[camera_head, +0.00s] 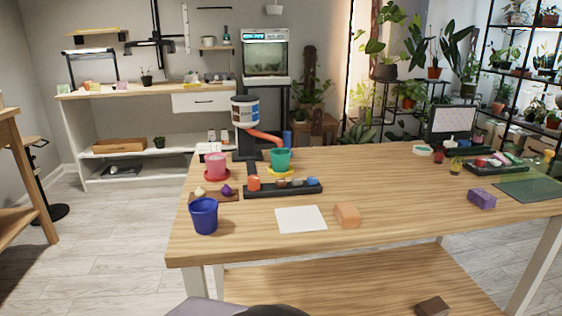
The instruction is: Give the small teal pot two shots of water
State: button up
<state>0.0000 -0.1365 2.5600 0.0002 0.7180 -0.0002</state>
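A small teal pot (280,161) stands upright on a yellow saucer (281,173) near the table's back left. A dispenser (245,112) on a dark stand is behind it to the left. Its orange spout (264,136) slopes down and ends just above the teal pot's rim, as seen from here. I cannot see into the pot or make out any water. A wooden board with a cream knob and a purple knob (226,190) lies in front, to the left. My gripper is not in view.
A pink pot (215,166) on a red saucer stands left of the teal pot. A black tray (291,189) with several small objects lies in front.

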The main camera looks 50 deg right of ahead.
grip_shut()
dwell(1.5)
